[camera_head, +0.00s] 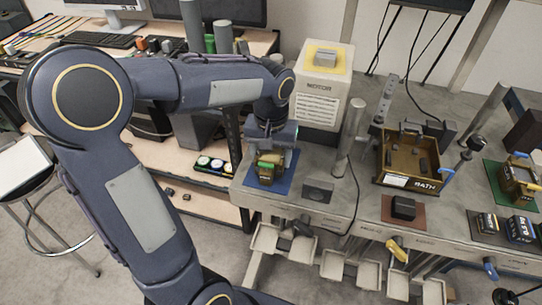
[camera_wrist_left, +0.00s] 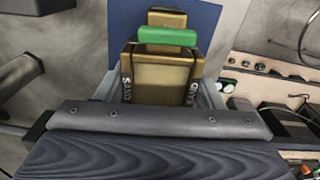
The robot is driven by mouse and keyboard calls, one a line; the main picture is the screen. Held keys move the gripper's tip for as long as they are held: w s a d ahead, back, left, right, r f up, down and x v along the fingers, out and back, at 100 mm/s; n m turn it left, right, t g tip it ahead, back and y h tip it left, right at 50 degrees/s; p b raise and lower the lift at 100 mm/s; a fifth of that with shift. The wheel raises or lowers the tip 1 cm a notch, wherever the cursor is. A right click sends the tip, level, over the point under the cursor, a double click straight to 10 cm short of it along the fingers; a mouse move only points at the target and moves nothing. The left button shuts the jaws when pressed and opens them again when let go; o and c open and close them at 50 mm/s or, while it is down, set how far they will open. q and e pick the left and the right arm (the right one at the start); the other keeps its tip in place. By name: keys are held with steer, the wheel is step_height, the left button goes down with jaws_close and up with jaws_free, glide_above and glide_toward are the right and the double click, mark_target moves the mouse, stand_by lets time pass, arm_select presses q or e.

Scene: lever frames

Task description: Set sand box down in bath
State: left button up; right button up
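The sand box is a brass-coloured box with a green bar on top and SAND lettering; it shows in the left wrist view (camera_wrist_left: 160,75) and in the head view (camera_head: 264,172). It is at the blue mat (camera_head: 285,180) on the grey bench. My left gripper (camera_head: 268,150) is above it, pointing down, with grey fingers on both sides of the box. Whether they touch it I cannot tell. The bath (camera_head: 393,177) is an open brown tray with a BATH label, further right, with small dark parts inside. My right gripper is not in view.
A white MOTOR box (camera_head: 320,85) stands behind the blue mat. An upright grey post (camera_head: 350,135) stands between the mat and the bath. A black block (camera_head: 403,207) lies in front of the bath. Another brass box (camera_head: 515,178) is on a green mat at the far right.

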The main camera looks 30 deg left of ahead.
arm_select(q)
steer(key=c, duration=0.5)
steer(key=shift+r+p, duration=3.3)
steer(key=shift+r, duration=0.55)
steer(key=shift+f, duration=0.1)
